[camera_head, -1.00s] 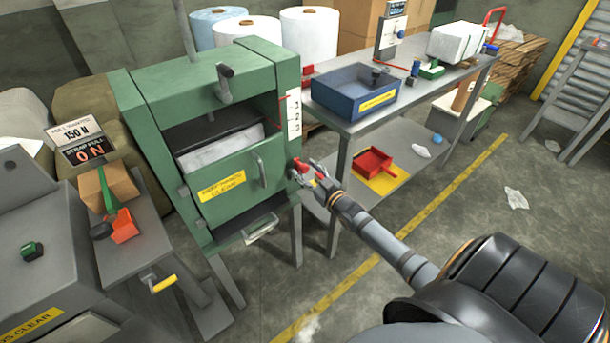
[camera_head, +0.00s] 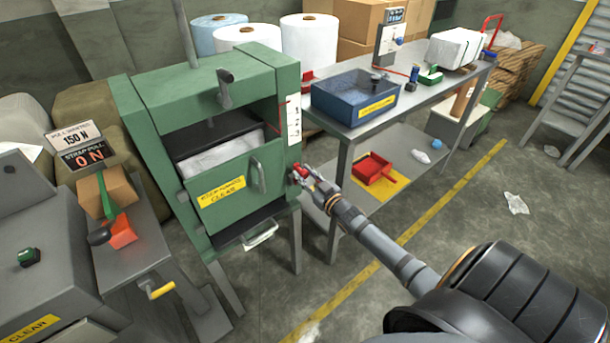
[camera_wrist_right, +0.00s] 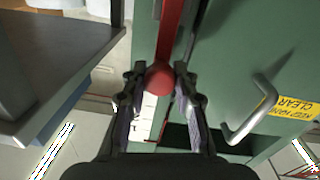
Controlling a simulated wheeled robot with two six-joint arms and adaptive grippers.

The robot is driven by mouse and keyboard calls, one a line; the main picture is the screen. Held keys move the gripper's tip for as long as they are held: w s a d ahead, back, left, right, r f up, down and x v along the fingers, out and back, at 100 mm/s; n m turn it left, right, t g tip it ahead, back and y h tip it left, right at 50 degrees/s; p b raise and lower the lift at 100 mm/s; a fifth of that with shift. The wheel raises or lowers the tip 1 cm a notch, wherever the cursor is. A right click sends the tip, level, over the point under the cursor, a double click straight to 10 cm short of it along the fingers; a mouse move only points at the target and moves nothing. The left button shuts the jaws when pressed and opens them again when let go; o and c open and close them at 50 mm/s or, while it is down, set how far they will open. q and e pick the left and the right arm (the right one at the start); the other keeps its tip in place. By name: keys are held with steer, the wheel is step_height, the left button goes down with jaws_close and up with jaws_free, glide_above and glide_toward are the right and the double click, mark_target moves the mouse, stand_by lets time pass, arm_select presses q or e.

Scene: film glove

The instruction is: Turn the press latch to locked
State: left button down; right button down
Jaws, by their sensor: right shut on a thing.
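The green press (camera_head: 205,130) stands left of centre in the head view, its front door (camera_head: 235,200) upright below the chamber opening. The press latch (camera_head: 300,171) is a red lever on the press's right side. In the right wrist view the latch (camera_wrist_right: 171,30) runs from the top edge down to a round red knob (camera_wrist_right: 159,76). My right gripper (camera_head: 307,177) is at the latch. In the right wrist view its fingers (camera_wrist_right: 160,92) stand on both sides of the knob, shut on it. My left gripper is not in view.
The door's handle (camera_wrist_right: 250,115) is close to the right of my right gripper in the wrist view. A grey workbench (camera_head: 425,85) with a blue bin (camera_head: 345,108) stands right of the press. A small side table (camera_head: 150,235) is at left. The floor at right is mostly clear.

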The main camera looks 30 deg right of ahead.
steer(key=shift+a+r+n+p, duration=0.1)
steer(key=shift+a+n+p, duration=0.35)
steer(key=shift+n+p, duration=0.25)
steer(key=a+f+n, duration=0.1)
steer(key=n, duration=0.2)
steer(key=a+f+n+p, duration=0.1)
steer(key=a+n, duration=0.1)
steer(key=n, duration=0.1)
steer(key=a+f+n, duration=0.1)
steer(key=n, duration=0.2)
steer(key=shift+s+a, duration=0.15)
steer(key=shift+s, duration=0.05)
steer(key=shift+a+f+n, duration=0.3)
steer(key=shift+f+n, duration=0.2)
steer(key=shift+n, duration=0.5)
steer(key=f+n+b, duration=0.1)
steer(key=n+b, duration=0.1)
steer(key=n, duration=0.1)
steer(key=shift+a+f+t+y, duration=0.3)
steer(key=shift+f, duration=0.1)
steer(key=shift+f+n+b, duration=0.3)
steer(key=shift+n, duration=0.45)
steer(key=shift+f+n+b, duration=0.25)
steer(key=shift+f+n, duration=0.05)
steer(key=shift+n, duration=0.45)
steer(key=shift+s, duration=0.1)
